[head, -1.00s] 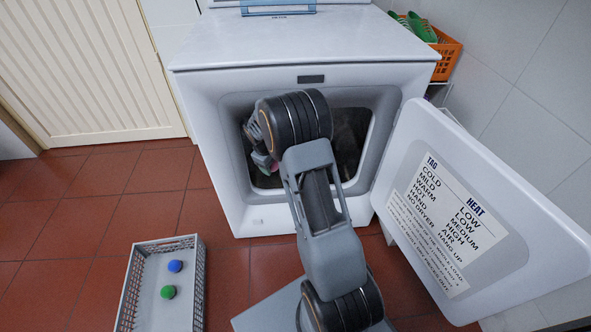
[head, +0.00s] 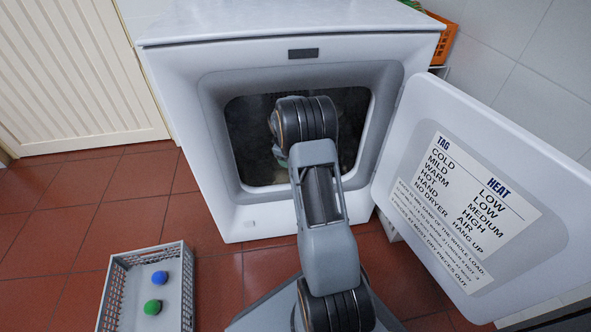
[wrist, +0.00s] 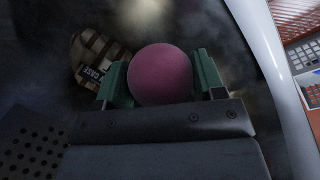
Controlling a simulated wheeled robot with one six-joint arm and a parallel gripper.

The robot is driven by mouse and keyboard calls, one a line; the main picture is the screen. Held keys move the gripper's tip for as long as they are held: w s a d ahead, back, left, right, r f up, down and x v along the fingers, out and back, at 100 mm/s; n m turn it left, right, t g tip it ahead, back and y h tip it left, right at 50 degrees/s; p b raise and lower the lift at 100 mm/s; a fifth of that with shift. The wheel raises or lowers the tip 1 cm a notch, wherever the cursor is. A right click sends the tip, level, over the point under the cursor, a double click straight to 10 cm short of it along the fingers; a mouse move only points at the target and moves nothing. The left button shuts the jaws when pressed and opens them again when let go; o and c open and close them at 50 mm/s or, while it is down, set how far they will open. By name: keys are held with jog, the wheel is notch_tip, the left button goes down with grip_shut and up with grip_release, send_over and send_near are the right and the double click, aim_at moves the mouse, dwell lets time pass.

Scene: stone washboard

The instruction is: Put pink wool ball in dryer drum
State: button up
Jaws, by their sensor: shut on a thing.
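The pink wool ball (wrist: 160,75) is between the green jaws of my gripper (wrist: 161,80) in the wrist view. My gripper is shut on it. The dark inside of the dryer drum (wrist: 215,30) surrounds the ball in the wrist view. In the head view my arm reaches through the open front of the white dryer (head: 215,140), into the dark drum opening (head: 250,135). My gripper and the ball are hidden there behind my own arm. A brown striped cloth-like thing with a label (wrist: 95,62) lies in the drum, left of the ball.
The dryer door (head: 480,200), with printed labels, stands open to the right. A grey crate (head: 118,290) on the red tiled floor holds a blue ball (head: 160,278) and a green ball (head: 152,307). An orange basket (head: 445,38) is at the back right.

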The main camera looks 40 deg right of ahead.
jog(key=shift+d+f+b, duration=0.45)
jog(key=shift+d+f, duration=0.5)
jog(key=shift+f, duration=0.25)
jog(key=shift+s+b+x, duration=0.1)
jog(key=shift+b+x, duration=0.4)
jog(key=shift+x, duration=0.6)
jog(key=shift+s+b+x, duration=0.15)
jog(key=shift+b+x, duration=0.35)
jog(key=shift+x, duration=0.6)
jog(key=shift+d+f, duration=0.15)
jog(key=shift+d, duration=0.05)
jog(key=o, duration=0.9)
jog(key=p+v, duration=0.3)
jog(key=v, duration=0.5)
jog(key=shift+a+p, duration=0.2)
jog(key=shift+p, duration=0.1)
jog(key=s+a+r+m, duration=0.2)
jog(key=s+a+r, duration=0.3)
jog(key=a+r, duration=0.5)
jog(key=s+a+r+m+y, duration=0.1)
jog(key=s+a+r, duration=0.1)
jog(key=s+a, duration=0.5)
jog(key=s+a+r+m+t+y, duration=0.1)
jog(key=s+a+r+m, duration=0.1)
jog(key=s+a, duration=0.5)
jog(key=s+r, duration=0.1)
jog(key=s, duration=0.3)
jog(key=shift+s+a+r+m, duration=0.3)
jog(key=shift+s+a+r, duration=0.05)
jog(key=shift+s, duration=0.05)
